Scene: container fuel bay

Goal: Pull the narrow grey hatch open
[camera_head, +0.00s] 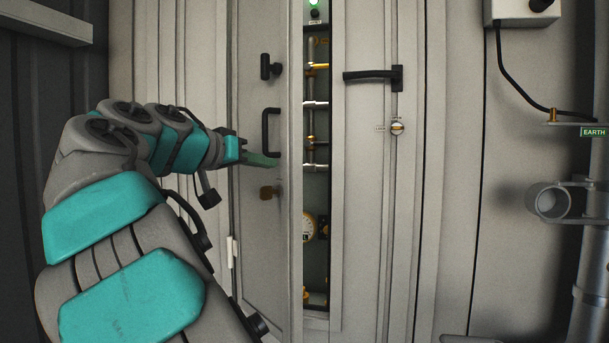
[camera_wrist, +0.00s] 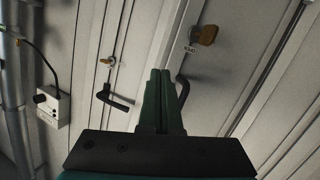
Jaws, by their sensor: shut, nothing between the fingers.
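The narrow grey hatch (camera_head: 262,228) stands ajar in the head view, its right edge away from the frame. It carries an upright black bar handle (camera_head: 266,132), a black knob (camera_head: 270,67) above it and a brown latch-like piece (camera_head: 268,191) below. My gripper (camera_head: 277,161) is shut and empty, its tips near the handle's lower end. In the wrist view the shut fingers (camera_wrist: 158,75) are beside the black handle (camera_wrist: 184,88), not around it. Whether they touch the handle or hatch is unclear. The brown piece (camera_wrist: 205,35) also shows there.
Behind the gap are pipes (camera_head: 315,104) and a round gauge (camera_head: 309,226). The panel to the right has a black lever handle (camera_head: 370,75) and a small round lock (camera_head: 397,128). A pipe bracket (camera_head: 550,201) and a cabled box (camera_head: 523,10) are farther right.

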